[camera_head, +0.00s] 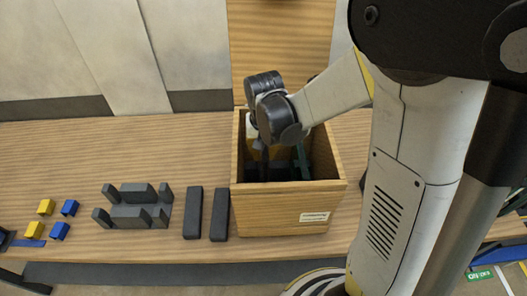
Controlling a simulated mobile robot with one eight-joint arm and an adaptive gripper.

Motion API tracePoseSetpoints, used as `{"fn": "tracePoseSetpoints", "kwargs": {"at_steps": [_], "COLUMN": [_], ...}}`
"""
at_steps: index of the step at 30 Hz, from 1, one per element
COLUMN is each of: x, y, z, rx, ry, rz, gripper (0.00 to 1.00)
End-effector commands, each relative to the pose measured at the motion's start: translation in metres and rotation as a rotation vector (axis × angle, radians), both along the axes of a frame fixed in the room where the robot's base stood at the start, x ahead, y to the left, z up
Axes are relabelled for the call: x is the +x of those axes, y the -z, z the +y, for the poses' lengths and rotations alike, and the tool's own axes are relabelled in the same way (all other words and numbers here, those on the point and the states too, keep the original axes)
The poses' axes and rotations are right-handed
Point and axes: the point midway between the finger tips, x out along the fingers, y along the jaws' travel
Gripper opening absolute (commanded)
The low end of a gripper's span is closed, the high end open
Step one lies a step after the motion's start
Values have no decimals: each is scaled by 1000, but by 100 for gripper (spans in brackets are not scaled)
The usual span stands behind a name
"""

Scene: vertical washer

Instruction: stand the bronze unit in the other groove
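An open wooden box (280,208) stands on the wooden table, right of centre. My arm reaches over its rear part, and my gripper (264,168) points down inside it. The fingertips are mostly hidden in the dark interior, so I cannot tell whether they are open or shut, or hold anything. A dark green upright part (302,160) shows inside the box on the right; I cannot tell what it is. I cannot pick out a bronze unit with certainty, nor any clear groove in the box. The box floor is largely hidden by its walls and my arm.
Two dark bars, one (193,212) and another (219,214), lie left of the box. Further left is a grey slotted fixture (133,212), then small yellow blocks (34,230) and blue blocks (70,207). Pale panels stand behind; the table's back left is clear.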

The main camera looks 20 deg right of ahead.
Motion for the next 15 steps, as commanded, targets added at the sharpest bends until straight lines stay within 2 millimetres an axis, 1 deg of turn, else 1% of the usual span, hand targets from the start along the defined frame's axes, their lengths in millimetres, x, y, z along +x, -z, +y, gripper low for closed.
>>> {"fn": "tracePoseSetpoints", "kwargs": {"at_steps": [1, 15], "x": [0, 0], "y": [7, 47], "z": [0, 0], "rx": [0, 0], "ry": [0, 0], "rz": [0, 0], "gripper": [0, 0]}}
